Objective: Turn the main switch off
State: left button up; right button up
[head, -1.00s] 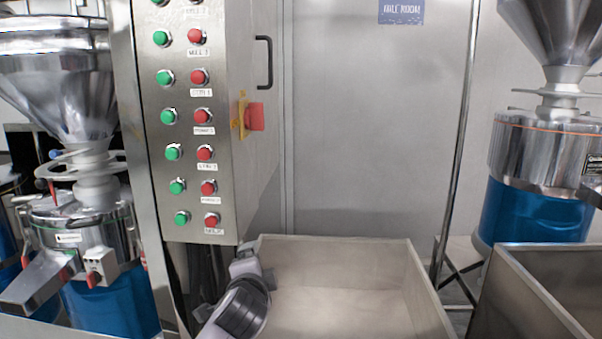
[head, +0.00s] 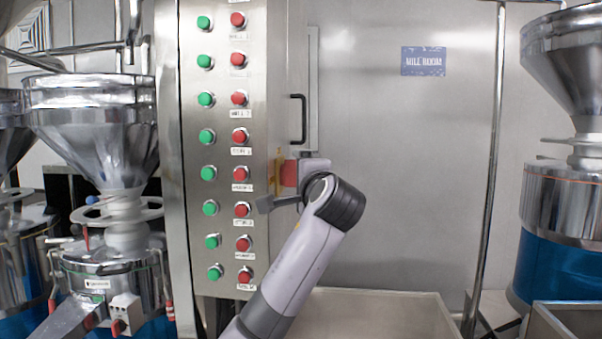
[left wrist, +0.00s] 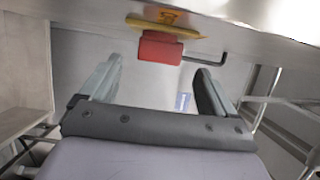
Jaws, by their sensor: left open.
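The main switch is a red block-shaped handle (head: 289,173) on a yellow plate (head: 278,172), mounted on the side face of the steel control cabinet. The red handle also shows in the left wrist view (left wrist: 160,48), with its yellow plate (left wrist: 165,25) behind it. My left gripper (head: 288,188) is open at the switch, and my wrist partly covers that area in the head view. In the left wrist view the open fingers (left wrist: 157,75) stand left and right of the handle's line, with visible gaps to it. Whether they reach its depth is unclear. My right gripper is not in view.
The cabinet front (head: 225,120) carries columns of green and red buttons. A black door handle (head: 298,118) sits above the switch. An open bin (head: 400,296) stands below. Mills with funnels (head: 95,130) flank the scene, and a thin pole (head: 488,180) rises at right.

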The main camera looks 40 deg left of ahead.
aim_at(292, 173)
pick_arm(q)
jog(key=shift+p+x, duration=0.4)
jog(key=shift+x, duration=1.65)
jog(key=c, duration=1.1)
jog(key=shift+o, duration=0.2)
jog(key=shift+w+f+n+t+y+b, duration=0.2)
jog(key=shift+n+t+y+b, duration=0.6)
jog(key=shift+b, duration=1.4)
jog(key=shift+s+f+n+t+y+b, duration=0.1)
jog(key=shift+f+n+y+b, duration=0.35)
jog(key=shift+y+b, duration=1.25)
jog(key=shift+w+f+n+t+y+b, duration=0.15)
jog(key=shift+n+t+y+b, duration=0.45)
jog(key=shift+b, duration=2.05)
jog(key=shift+s, duration=0.1)
jog(key=o, duration=1.1)
jog(key=shift+r, duration=0.1)
jog(key=shift+c, duration=0.2)
